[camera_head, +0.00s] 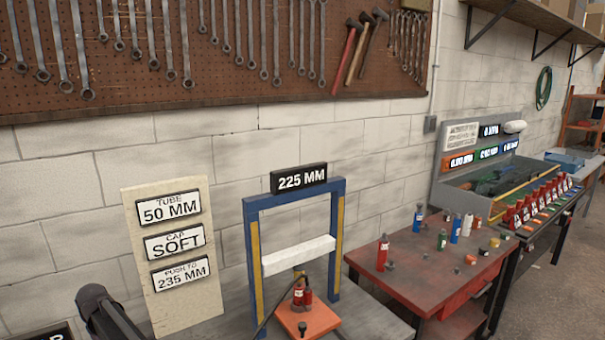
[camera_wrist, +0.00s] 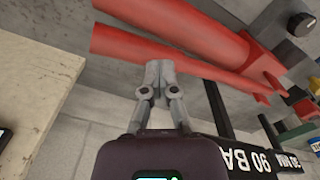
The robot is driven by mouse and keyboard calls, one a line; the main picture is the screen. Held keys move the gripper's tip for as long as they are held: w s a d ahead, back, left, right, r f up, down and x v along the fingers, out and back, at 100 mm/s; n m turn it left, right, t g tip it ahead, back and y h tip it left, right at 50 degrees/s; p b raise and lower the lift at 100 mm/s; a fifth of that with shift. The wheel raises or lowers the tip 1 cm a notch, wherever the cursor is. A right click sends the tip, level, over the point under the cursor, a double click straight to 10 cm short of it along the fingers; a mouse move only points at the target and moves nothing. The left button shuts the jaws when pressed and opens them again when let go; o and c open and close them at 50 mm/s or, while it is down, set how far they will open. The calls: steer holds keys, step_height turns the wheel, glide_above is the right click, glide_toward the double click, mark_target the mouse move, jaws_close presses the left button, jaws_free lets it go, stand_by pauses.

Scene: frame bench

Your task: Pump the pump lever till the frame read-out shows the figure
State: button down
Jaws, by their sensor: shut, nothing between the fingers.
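The frame read-out (camera_head: 301,178) shows 225 MM on top of the blue press frame (camera_head: 337,245). The task board (camera_head: 190,312) reads tube 50 MM, cap soft, push to 235 MM. In the wrist view, a thinner red bar (camera_wrist: 190,65), which looks like the pump lever, runs beside a thick red cylinder (camera_wrist: 180,25). My gripper (camera_wrist: 157,68) is shut and empty, its fingertips by the underside of the thinner bar; whether they touch is unclear. A black plate (camera_wrist: 245,160) reads 90 BA, its end cut off. The pump is outside the head view.
A white crossbar (camera_head: 298,256) spans the frame above a small red jack (camera_head: 302,296) on an orange plate (camera_head: 320,321). A red table (camera_head: 410,285) with bottles stands to the right. The pale board's edge (camera_wrist: 40,90) lies left of my gripper in the wrist view.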

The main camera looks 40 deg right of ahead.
steer(key=shift+r+p, duration=2.05)
steer(key=shift+r, duration=0.4)
steer(key=shift+f, duration=0.1)
step_height(320, 180, down, 9)
steer(key=b, duration=0.9)
steer(key=shift+f, duration=0.1)
step_height(320, 180, up, 9)
steer(key=p, duration=0.9)
steer(key=shift+r, duration=0.2)
steer(key=shift+f, duration=0.1)
